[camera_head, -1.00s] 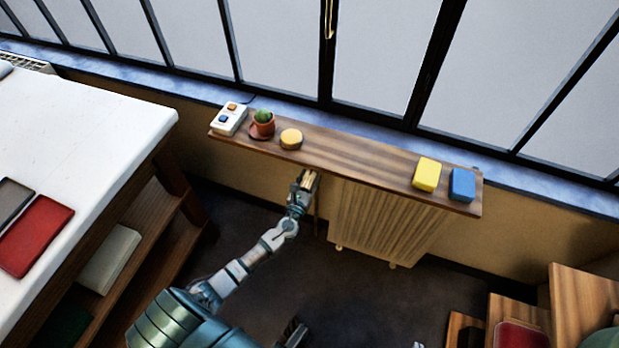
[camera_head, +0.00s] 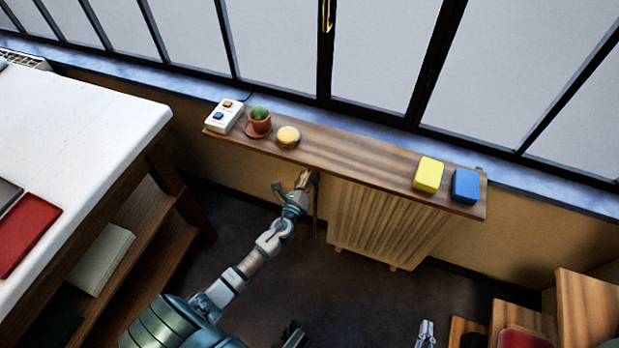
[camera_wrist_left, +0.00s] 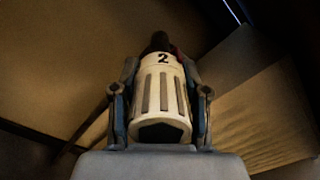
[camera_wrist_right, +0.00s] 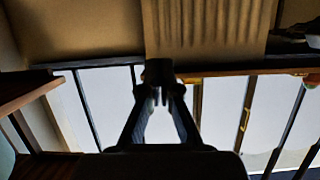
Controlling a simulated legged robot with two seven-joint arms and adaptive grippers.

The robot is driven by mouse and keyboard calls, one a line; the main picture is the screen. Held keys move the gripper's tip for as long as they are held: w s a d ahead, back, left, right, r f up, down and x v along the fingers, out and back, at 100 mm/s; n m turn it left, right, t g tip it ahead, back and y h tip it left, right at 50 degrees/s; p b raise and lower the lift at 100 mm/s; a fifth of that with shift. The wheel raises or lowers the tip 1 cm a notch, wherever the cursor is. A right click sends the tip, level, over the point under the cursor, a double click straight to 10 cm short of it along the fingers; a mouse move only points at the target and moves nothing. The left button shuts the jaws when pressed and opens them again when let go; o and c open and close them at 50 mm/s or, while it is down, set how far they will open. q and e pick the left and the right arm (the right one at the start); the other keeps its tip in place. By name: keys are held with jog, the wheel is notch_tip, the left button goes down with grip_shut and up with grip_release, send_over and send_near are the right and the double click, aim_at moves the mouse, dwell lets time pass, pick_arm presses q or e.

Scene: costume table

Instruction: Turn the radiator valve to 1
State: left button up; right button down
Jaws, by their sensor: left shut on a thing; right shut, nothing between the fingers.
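The radiator valve (camera_wrist_left: 160,98) is a cream ribbed knob with a black 2 on its visible collar, seen in the left wrist view. My left gripper (camera_wrist_left: 160,110) is shut on it, with one finger on each side of the knob. In the head view my left gripper (camera_head: 300,187) is at the left end of the radiator (camera_head: 378,225), below the wooden shelf; the valve is mostly hidden there. My right gripper (camera_wrist_right: 162,92) is shut and empty, away from the valve. In the head view it shows at the bottom (camera_head: 427,335).
The shelf (camera_head: 350,162) above the radiator holds a white switch box (camera_head: 224,116), a potted cactus (camera_head: 259,120), a round yellow thing (camera_head: 288,136), a yellow block (camera_head: 428,175) and a blue block (camera_head: 465,186). A white-topped table (camera_head: 80,130) stands at left, wooden steps (camera_head: 590,300) at right.

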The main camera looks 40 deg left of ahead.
pick_arm(q)
jog(key=n, duration=0.2)
jog(key=n+b, duration=0.1)
jog(key=n, duration=0.1)
jog(key=shift+f+n, duration=0.2)
jog(key=shift+n, duration=0.1)
pick_arm(e)
jog(key=shift+w+a+r+t+y, duration=0.2)
jog(key=shift+w+r+t, duration=0.1)
jog(key=shift+r+t, duration=0.3)
jog(key=shift+w+a+r+t+y, duration=0.2)
jog(key=shift+w+r+t, duration=0.15)
jog(key=shift+r, duration=0.4)
pick_arm(q)
jog(key=o, duration=1.1)
jog(key=shift+o, duration=0.2)
jog(key=shift+s, duration=0.1)
jog(key=v, duration=1.1)
jog(key=shift+s, duration=0.4)
jog(key=shift+f, duration=0.1)
jog(key=shift+d, duration=0.1)
